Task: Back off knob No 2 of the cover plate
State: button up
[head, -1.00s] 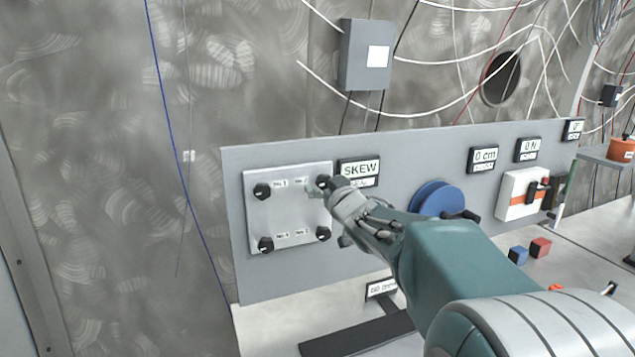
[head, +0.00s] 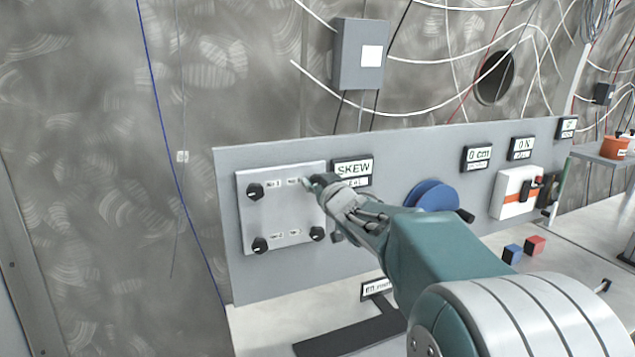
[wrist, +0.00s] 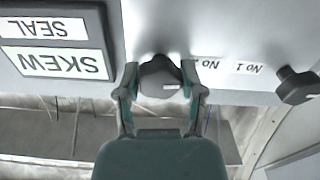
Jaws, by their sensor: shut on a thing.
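The light grey cover plate (head: 283,212) is on the upright panel, left of centre in the head view. It has a black knob near each corner. Knob No 2, at the upper right, is mostly hidden by my gripper (head: 316,186) in the head view. In the wrist view, which is upside down, knob No 2 (wrist: 160,77) is between the two fingers of my gripper (wrist: 160,90), which is shut on it. Knob No 1 (head: 255,191) is at the upper left; it also shows in the wrist view (wrist: 297,85). The label beside knob No 2 is partly covered by a finger.
The SKEW SEAL sign (head: 352,170) is close beside knob No 2. Two lower knobs (head: 260,246) (head: 317,234) are below. A blue disc (head: 432,196) is further right, behind my arm. A blue cube (head: 512,254) and a red cube (head: 535,244) lie on the bench.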

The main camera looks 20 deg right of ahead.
jog(key=shift+n, duration=0.3)
jog(key=n, duration=0.3)
jog(key=shift+n, duration=0.4)
jog(key=n, duration=0.3)
jog(key=shift+a+n, duration=0.1)
jog(key=shift+n, duration=0.2)
jog(key=n, duration=0.4)
jog(key=shift+f+n, duration=0.1)
jog(key=shift+n, duration=0.2)
jog(key=shift+f+n, duration=0.2)
jog(key=shift+n, duration=1.6)
jog(key=o, duration=1.2)
jog(key=shift+a, duration=0.1)
jog(key=shift+c, duration=0.2)
jog(key=shift+a, duration=0.1)
